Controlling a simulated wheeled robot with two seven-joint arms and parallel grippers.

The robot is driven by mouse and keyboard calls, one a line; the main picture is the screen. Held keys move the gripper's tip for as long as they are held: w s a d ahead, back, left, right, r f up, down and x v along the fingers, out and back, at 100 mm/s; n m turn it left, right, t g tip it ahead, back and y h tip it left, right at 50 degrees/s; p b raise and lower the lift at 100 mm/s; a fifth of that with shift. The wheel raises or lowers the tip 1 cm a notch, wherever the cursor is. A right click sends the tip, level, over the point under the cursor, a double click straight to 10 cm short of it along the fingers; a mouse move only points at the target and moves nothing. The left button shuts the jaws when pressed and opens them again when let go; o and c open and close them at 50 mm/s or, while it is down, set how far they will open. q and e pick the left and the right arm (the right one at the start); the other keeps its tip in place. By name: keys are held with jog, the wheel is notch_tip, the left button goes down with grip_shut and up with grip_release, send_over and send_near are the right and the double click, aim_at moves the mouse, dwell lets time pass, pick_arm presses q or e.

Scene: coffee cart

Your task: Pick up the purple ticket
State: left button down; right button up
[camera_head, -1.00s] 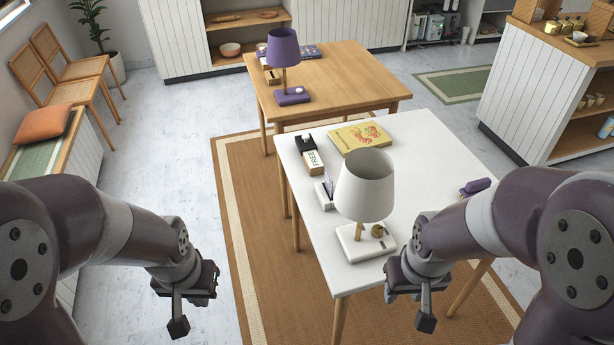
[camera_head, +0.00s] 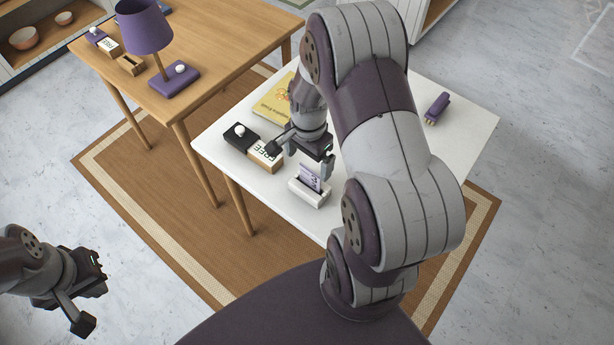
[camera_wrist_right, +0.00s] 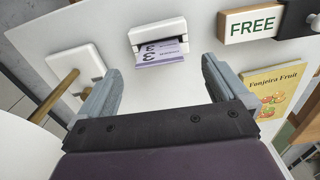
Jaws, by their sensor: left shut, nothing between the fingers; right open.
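The purple ticket (camera_head: 311,179) stands in a small white holder (camera_head: 309,196) on the white table (camera_head: 214,140). In the right wrist view the ticket (camera_wrist_right: 161,55) sticks out of the slot of the holder (camera_wrist_right: 157,32). It is pale purple with dark print. My right gripper (camera_head: 300,162) is open over the table, close to the holder. In the right wrist view its two fingers lie either side of the ticket's line, with the ticket just beyond their tips and apart from them. My left gripper (camera_head: 82,323) is shut and empty, over the floor at lower left.
A FREE block (camera_head: 266,156) and a black stand with a white knob (camera_head: 240,137) stand beside the holder. A yellow book (camera_head: 274,102) lies behind. A purple object (camera_head: 437,107) lies far right.

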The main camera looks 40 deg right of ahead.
aim_at(310, 176)
jog(key=f, duration=0.7)
jog(key=shift+d+f, duration=0.25)
jog(key=shift+f, duration=0.1)
jog(key=c, duration=1.1)
